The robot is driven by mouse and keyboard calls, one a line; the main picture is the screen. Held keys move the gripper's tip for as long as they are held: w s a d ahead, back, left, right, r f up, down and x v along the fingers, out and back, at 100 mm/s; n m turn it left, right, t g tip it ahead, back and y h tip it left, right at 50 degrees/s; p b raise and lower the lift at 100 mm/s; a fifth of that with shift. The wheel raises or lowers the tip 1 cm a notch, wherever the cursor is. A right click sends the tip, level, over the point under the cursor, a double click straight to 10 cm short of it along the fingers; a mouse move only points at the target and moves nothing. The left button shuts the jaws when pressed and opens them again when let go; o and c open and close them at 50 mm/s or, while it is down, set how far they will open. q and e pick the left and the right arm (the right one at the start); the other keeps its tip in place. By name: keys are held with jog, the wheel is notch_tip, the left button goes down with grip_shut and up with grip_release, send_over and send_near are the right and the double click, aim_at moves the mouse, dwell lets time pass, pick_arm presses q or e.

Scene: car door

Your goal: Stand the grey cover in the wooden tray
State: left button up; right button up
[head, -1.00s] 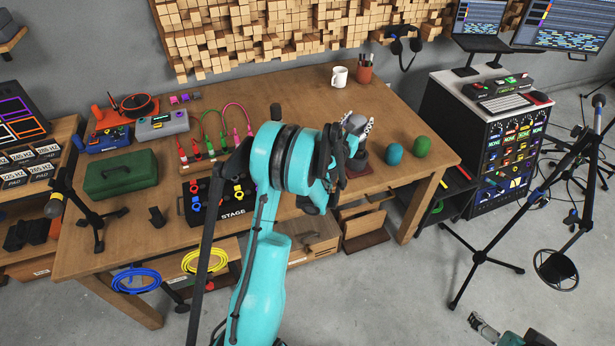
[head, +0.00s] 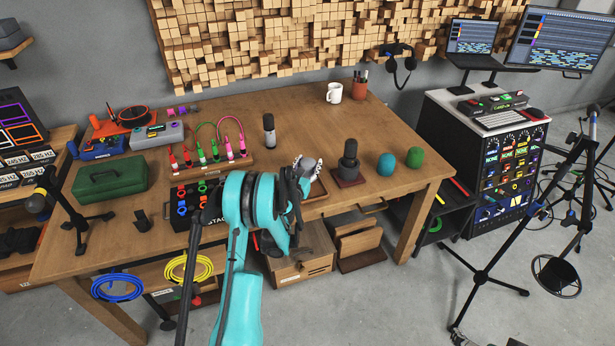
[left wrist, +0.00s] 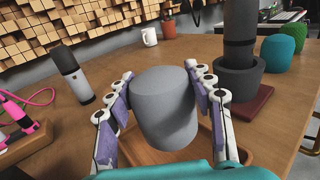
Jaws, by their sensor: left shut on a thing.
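My left gripper (left wrist: 166,98) is shut on the grey cover (left wrist: 165,108), a smooth rounded cylinder that looks upright between the two finger pads. The wooden tray (left wrist: 208,140) is directly below and around the cover in the left wrist view. Whether the cover's bottom touches the tray is hidden.
A dark microphone (head: 348,160) stands on a maroon base (head: 347,179) just right of the tray. Beyond it are a teal dome (head: 386,164) and a green dome (head: 415,157). Another microphone (head: 269,131) stands behind left. Cables on a wooden rack (head: 213,158) lie left. The table's middle is clear.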

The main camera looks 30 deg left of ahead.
aim_at(308, 172)
pick_arm(q)
jog(key=shift+a+f, duration=0.2)
notch_tip(308, 172, down, 4)
jog(key=shift+b, duration=1.1)
jog(key=shift+r, duration=0.15)
jog(key=o, duration=0.8)
